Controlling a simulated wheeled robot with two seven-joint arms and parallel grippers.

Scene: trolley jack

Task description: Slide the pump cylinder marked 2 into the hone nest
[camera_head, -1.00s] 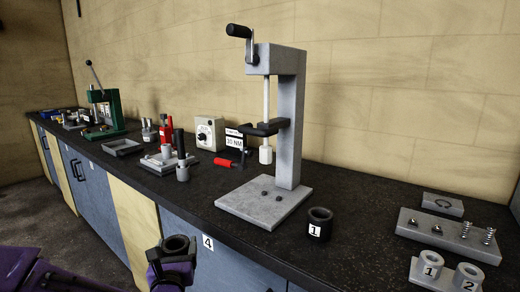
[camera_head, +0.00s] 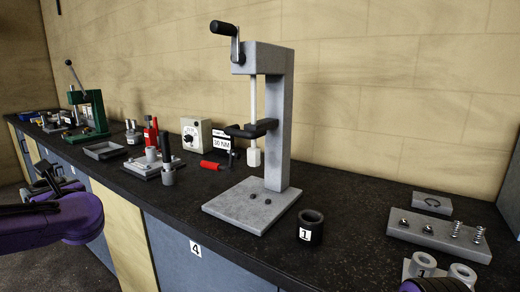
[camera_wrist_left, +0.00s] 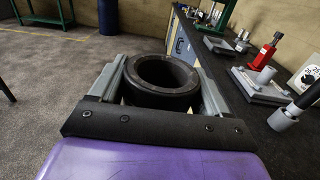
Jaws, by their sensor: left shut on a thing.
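My left gripper (camera_head: 50,178) is at the left edge in the head view, beside the bench front. In the left wrist view it is shut on a dark, open-topped pump cylinder (camera_wrist_left: 164,80), with a finger on each side. No number shows on this cylinder. A black cylinder marked 1 (camera_head: 311,227) stands upright on the bench, right of the grey crank stand (camera_head: 270,130). I cannot tell for certain which fixture is the hone nest. My right gripper is not in view; only a bit of purple arm shows at the bottom right.
A green press (camera_head: 90,110) is farther left. A grey plate with springs (camera_head: 437,236) is at right.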

